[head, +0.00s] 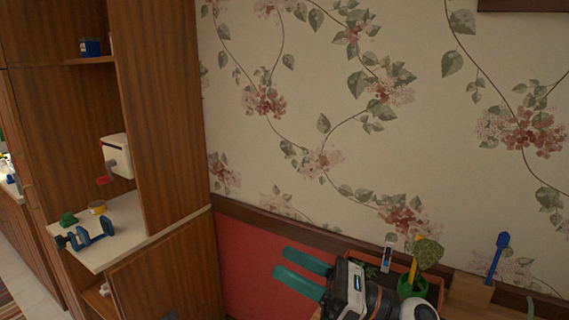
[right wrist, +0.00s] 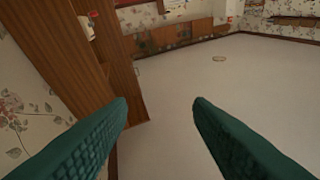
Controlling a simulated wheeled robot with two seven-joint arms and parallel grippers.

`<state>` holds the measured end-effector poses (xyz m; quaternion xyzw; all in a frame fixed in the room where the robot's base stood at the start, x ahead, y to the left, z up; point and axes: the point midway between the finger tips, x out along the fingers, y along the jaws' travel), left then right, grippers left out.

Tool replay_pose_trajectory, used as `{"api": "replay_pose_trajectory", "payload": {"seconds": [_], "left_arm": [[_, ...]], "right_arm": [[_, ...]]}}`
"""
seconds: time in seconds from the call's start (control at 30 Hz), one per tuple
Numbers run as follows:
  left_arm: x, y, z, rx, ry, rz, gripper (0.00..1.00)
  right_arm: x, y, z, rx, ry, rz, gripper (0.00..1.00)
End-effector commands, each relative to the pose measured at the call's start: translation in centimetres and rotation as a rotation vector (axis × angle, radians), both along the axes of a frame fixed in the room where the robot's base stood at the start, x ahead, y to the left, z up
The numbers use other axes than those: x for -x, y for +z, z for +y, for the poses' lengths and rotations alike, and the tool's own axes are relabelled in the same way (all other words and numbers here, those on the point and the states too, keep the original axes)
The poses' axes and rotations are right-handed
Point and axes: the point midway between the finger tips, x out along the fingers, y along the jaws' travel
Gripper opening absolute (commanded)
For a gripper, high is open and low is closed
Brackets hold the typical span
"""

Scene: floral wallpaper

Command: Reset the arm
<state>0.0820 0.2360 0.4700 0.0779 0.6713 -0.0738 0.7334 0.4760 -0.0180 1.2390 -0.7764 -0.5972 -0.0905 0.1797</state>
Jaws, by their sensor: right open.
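My right gripper (head: 303,273) is at the bottom middle of the head view, with its two teal fingers pointing left and spread apart. It is open with nothing between the fingers. In the right wrist view, the fingers (right wrist: 160,112) stand wide apart over bare floor. Part of my right arm shows behind the gripper at the bottom of the head view. My left gripper is not in view.
A wooden cabinet (head: 165,110) stands at the left, with a blue clamp (head: 91,236) on its shelf. Behind my right gripper are a potted plant (head: 427,255) and a wooden block (head: 470,290) holding a blue tool (head: 497,255). Floor (right wrist: 220,85) is open.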

Motion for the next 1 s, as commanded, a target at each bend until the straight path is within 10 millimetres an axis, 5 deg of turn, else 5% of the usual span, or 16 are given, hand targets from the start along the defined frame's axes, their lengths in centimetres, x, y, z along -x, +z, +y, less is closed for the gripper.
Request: {"api": "replay_pose_trajectory", "payload": {"seconds": [0.17,0.37,0.5,0.6,0.83,0.87,1.0], "left_arm": [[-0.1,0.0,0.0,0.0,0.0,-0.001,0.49],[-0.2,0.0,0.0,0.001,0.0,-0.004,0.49],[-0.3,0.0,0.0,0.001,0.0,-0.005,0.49],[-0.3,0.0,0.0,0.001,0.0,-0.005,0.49],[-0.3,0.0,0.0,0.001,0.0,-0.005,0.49],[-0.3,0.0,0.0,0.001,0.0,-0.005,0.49],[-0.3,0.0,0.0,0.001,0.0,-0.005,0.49]], "right_arm": [[-2.8,-1.9,-5.1,-0.524,-0.181,0.594,0.47],[-3.2,-11.8,-12.7,-1.101,-0.429,1.256,0.47],[1.0,-20.8,-16.5,-1.479,-0.65,1.655,0.47],[5.2,-25.7,-17.9,-1.691,-0.811,1.855,0.47],[13.8,-31.8,-18.8,-2.009,-1.126,2.111,0.47],[14.8,-32.3,-18.9,2.002,1.143,-2.092,0.47],[19.5,-34.0,-18.9,1.868,1.158,-1.9,0.47]]}}
